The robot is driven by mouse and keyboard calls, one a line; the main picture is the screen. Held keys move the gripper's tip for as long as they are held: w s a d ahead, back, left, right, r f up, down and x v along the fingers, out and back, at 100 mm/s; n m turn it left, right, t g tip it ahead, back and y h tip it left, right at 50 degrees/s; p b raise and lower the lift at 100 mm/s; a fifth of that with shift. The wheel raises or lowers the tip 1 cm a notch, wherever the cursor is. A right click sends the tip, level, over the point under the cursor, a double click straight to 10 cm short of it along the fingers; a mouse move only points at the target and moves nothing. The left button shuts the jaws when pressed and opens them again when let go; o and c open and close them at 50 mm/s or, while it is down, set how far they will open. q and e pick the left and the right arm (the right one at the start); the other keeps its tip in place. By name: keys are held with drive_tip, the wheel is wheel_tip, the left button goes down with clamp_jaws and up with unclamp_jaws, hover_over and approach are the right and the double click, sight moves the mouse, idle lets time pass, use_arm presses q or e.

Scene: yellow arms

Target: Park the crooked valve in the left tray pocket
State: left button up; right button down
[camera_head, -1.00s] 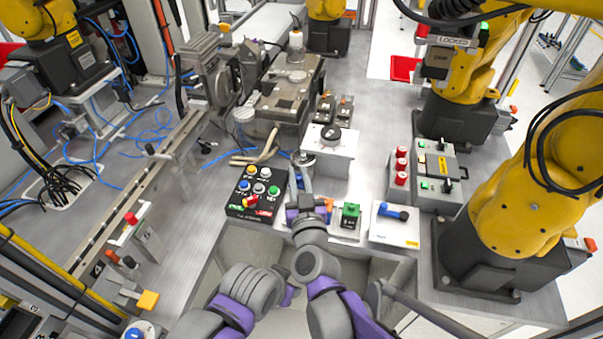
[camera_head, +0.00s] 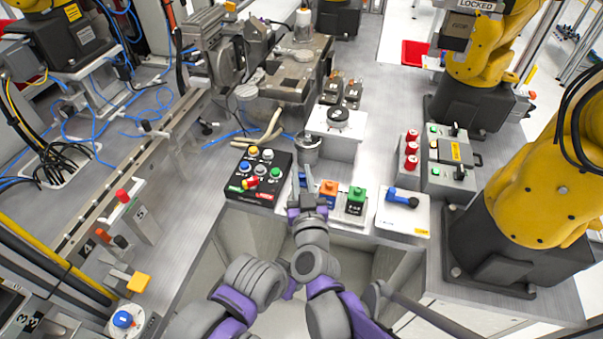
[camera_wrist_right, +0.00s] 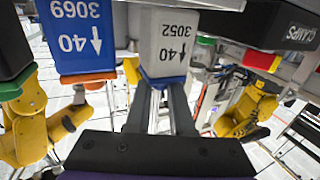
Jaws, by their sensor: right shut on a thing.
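My right gripper (camera_head: 309,192) reaches to the left end of a row of valve blocks. In the right wrist view its fingers (camera_wrist_right: 160,95) are shut on a light grey block marked 3052 (camera_wrist_right: 165,42). I take this for the crooked valve; its tilt is hard to judge. A blue block marked 3069 with an orange cap (camera_wrist_right: 82,38) stands beside it. In the head view the orange-capped block (camera_head: 328,190) and a green-capped black block (camera_head: 356,195) sit right of my gripper. My gripper and the blocks hide most of the tray and its left pocket. My left gripper is not visible.
A black button box (camera_head: 258,178) lies close left of my right gripper. A white panel with a blue handle (camera_head: 403,212) is to the right. A metal cylinder (camera_head: 306,148) and a white box with a black knob (camera_head: 337,122) stand behind.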

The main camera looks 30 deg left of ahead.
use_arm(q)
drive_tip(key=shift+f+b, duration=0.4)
use_arm(e)
drive_tip(key=shift+w+f, duration=0.1)
drive_tip(key=shift+f, duration=0.4)
drive_tip(key=c, duration=0.7)
unclamp_jaws()
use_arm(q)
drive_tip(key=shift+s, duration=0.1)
use_arm(e)
drive_tip(key=shift+d, duration=0.1)
